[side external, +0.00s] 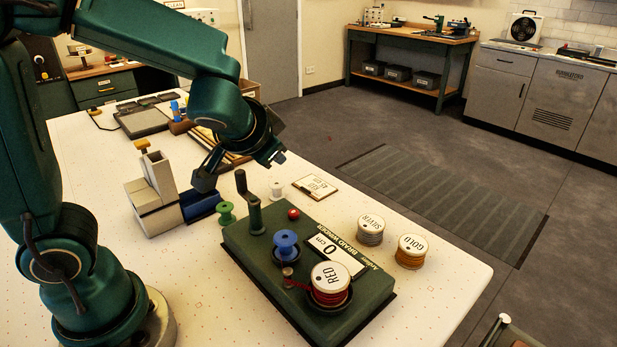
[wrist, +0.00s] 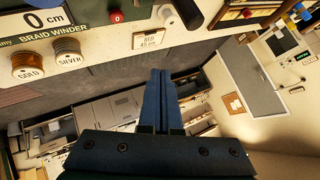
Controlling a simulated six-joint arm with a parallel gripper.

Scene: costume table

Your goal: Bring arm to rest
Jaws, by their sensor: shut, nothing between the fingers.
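My gripper (wrist: 161,72) is shut and empty in the wrist view, its two dark fingers side by side with nothing between them. In the side view my arm bends over the white work table (side external: 440,300), with its end in the air near the back of the green braid winder (side external: 262,262). The fingers are hard to make out there. The winder shows 0 cm on its display, which also shows in the wrist view (wrist: 45,18). A red spool (side external: 331,277) and a blue spool (side external: 287,244) sit on the winder.
Silver (side external: 371,229) and gold (side external: 411,250) spools stand beyond the winder. Green (side external: 227,212) and white (side external: 277,190) spools and a card (side external: 315,187) lie nearby. A grey block-like stand (side external: 155,195) is left of the winder. The table's right front corner is clear.

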